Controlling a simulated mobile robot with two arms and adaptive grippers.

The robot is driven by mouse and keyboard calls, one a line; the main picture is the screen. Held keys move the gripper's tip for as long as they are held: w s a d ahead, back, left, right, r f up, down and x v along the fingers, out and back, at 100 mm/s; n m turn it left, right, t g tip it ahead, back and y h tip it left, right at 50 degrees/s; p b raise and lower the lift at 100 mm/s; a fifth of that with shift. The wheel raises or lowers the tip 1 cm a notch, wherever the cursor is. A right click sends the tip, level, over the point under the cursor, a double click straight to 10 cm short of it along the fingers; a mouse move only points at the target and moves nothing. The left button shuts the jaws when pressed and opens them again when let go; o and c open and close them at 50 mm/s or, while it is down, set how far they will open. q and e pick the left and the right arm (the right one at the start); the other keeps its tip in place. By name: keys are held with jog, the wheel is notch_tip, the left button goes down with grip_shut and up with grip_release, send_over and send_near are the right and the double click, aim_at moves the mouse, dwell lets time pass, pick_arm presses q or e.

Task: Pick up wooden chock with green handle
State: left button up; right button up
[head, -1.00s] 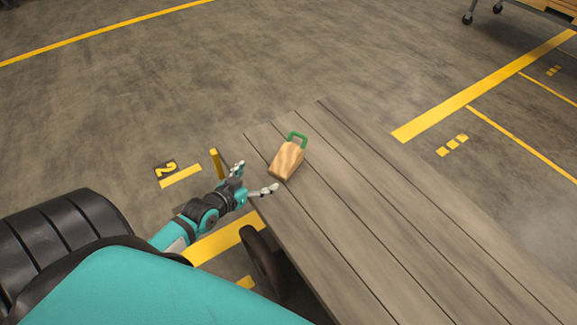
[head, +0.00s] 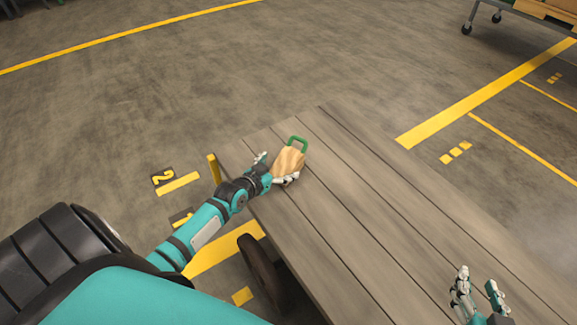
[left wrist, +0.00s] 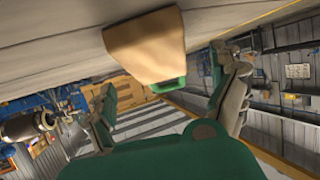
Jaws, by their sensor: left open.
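The wooden chock (head: 289,159) with its green handle (head: 298,143) sits on the grey plank tabletop (head: 400,220) near its far left corner. My left gripper (head: 275,169) is open at the chock's near left side, one finger near its lower end. In the left wrist view the chock (left wrist: 145,45) and part of the green handle (left wrist: 168,86) show between and above the spread fingers (left wrist: 168,88). Whether a finger touches the wood I cannot tell. My right gripper (head: 478,280) is open and empty over the near right of the tabletop.
The tabletop around the chock is otherwise bare. Its left edge lies under my left forearm. A dark wheel (head: 261,272) stands below that edge. A wheeled cart (head: 525,12) is far off at the top right.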

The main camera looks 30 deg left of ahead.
aim_at(286, 162)
pick_arm(q)
jog(key=shift+w+f, duration=0.2)
jog(key=shift+w, duration=0.3)
jog(key=b+x, duration=0.2)
jog(key=x, duration=0.2)
jog(key=shift+w+d+b, duration=0.1)
jog(key=shift+w+b, duration=0.25)
jog(key=shift+w, duration=0.1)
pick_arm(e)
notch_tip(286, 162, up, 12)
jog(key=w+a+t+y, duration=0.1)
jog(key=a+t+y, duration=0.1)
jog(key=t, duration=0.5)
jog(key=shift+t, duration=0.4)
pick_arm(q)
jog(key=c, duration=1.6)
jog(key=shift+r, duration=0.15)
pick_arm(e)
jog(key=shift+w, duration=0.1)
